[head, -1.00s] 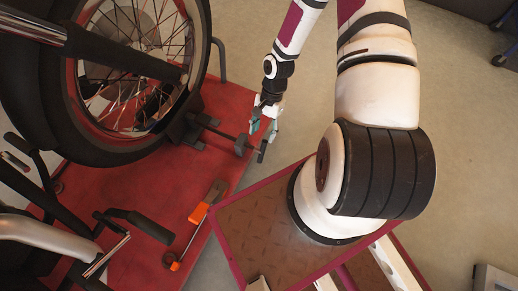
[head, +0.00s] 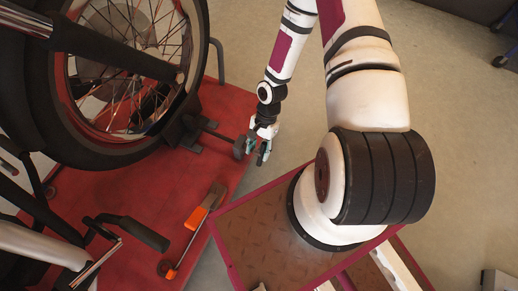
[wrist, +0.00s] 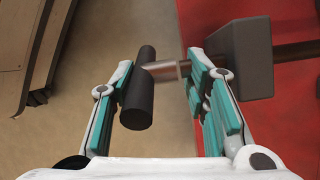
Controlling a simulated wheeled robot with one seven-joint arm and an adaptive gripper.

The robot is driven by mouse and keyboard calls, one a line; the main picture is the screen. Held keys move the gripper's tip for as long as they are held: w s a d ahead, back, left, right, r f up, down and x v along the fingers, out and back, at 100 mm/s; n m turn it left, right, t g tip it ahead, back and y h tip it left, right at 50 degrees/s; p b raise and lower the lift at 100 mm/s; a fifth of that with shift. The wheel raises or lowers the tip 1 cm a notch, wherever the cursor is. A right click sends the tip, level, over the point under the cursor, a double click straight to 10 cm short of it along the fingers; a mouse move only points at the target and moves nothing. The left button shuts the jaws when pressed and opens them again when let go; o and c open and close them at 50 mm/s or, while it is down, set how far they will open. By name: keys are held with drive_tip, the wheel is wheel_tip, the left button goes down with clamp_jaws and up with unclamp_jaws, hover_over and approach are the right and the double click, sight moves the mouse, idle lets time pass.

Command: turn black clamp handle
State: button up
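The black clamp handle (wrist: 138,95) is a short black cylinder on a metal rod, which runs to a dark clamp block (wrist: 240,57). In the wrist view the handle lies between the two teal-padded fingers of my gripper (wrist: 158,80). It sits close against the left finger; I cannot tell if they touch. The right finger is apart from the handle, beside the rod and block. My gripper is open. In the head view my gripper (head: 259,146) is at the clamp by the red platform's right edge, partly hiding the handle (head: 264,153).
The red lift platform (head: 130,205) carries a motorcycle wheel (head: 125,70) left of the clamp. An orange-handled tool (head: 196,217) lies on the platform. Grey floor (head: 460,130) is open to the right. A brown-topped base with a maroon rim is mine.

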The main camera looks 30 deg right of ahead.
drive_tip(key=shift+c, duration=0.7)
drive_tip(key=shift+s, duration=0.1)
drive_tip(key=shift+d+f+g+y+b, duration=0.1)
drive_tip(key=shift+g+y+b, duration=0.1)
drive_tip(key=shift+g+y, duration=0.3)
drive_tip(key=shift+d+f+g+y+b, duration=0.1)
drive_tip(key=shift+g+y+b, duration=0.15)
drive_tip(key=shift+y, duration=0.45)
drive_tip(key=shift+f+g+y+b, duration=0.25)
drive_tip(key=shift+g+y+b, duration=1.15)
drive_tip(key=shift+y, duration=0.55)
drive_tip(key=shift+f+g+y+b, duration=0.2)
drive_tip(key=shift+g+y+b, duration=0.85)
drive_tip(key=shift+g+y, duration=0.75)
drive_tip(key=shift+y, duration=0.25)
